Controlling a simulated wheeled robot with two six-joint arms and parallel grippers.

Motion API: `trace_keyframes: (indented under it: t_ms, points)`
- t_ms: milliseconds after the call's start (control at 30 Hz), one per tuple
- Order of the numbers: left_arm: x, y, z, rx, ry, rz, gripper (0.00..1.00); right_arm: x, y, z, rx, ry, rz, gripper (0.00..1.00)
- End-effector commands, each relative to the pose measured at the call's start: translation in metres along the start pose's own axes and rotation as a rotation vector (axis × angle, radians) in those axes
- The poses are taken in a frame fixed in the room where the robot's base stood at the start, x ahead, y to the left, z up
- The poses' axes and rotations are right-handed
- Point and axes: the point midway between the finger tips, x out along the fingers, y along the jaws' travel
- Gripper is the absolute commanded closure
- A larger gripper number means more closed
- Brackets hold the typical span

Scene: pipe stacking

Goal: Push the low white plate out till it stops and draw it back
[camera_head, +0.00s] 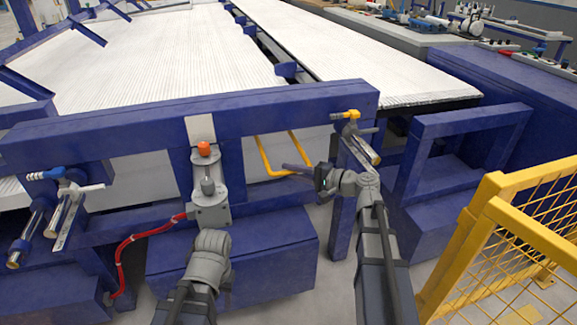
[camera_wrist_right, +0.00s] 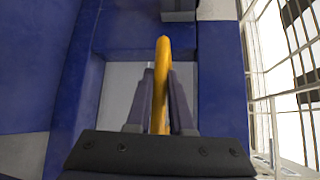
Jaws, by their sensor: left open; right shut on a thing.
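The low white plate (camera_head: 262,146) shows behind the blue front beam, with a yellow U-shaped handle (camera_head: 264,158) at its front. My right gripper (camera_head: 294,168) is shut on the handle's front bar. In the right wrist view the yellow bar (camera_wrist_right: 162,65) runs between the two grey fingers (camera_wrist_right: 160,100). Much of the plate is hidden by the beam and posts. My left gripper (camera_head: 211,240) is open, low in front of the control box, apart from the handle. Its fingertips are hard to make out.
A grey control box (camera_head: 211,215) with an orange button (camera_head: 204,148) stands left of the handle, with a red cable (camera_head: 135,238). A yellow fence (camera_head: 510,225) stands at the right. The blue beam (camera_head: 270,112) crosses above the handle.

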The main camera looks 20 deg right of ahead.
Motion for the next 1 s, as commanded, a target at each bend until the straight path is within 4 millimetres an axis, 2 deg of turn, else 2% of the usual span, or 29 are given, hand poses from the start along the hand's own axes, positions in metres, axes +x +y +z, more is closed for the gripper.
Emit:
trace_keyframes:
  t_ms: [33, 100, 367, 400, 633, 867, 1000]
  points:
    - [0.000, 0.000, 0.000, 0.000, 0.000, 0.000, 0.52, -0.010, 0.004, 0.012, -0.001, 0.000, 0.004, 1.00]
    - [0.000, 0.000, 0.000, 0.000, 0.000, 0.000, 0.52, -0.015, 0.005, 0.016, -0.001, -0.001, 0.004, 1.00]
    - [0.000, 0.000, 0.000, 0.000, 0.000, 0.000, 0.52, -0.014, 0.006, 0.016, -0.002, -0.005, 0.006, 1.00]
    - [0.000, 0.000, 0.000, 0.000, 0.000, 0.000, 0.52, -0.014, 0.006, 0.016, -0.002, -0.005, 0.007, 0.76]
    - [0.000, 0.000, 0.000, 0.000, 0.000, 0.000, 0.52, -0.014, 0.005, 0.015, -0.001, -0.003, 0.004, 0.50]
    - [0.000, 0.000, 0.000, 0.000, 0.000, 0.000, 0.52, -0.014, 0.004, 0.014, -0.001, -0.001, 0.002, 0.50]
    - [-0.002, 0.000, 0.000, 0.000, 0.000, 0.000, 0.52, -0.025, 0.004, 0.014, -0.001, 0.001, 0.002, 0.50]
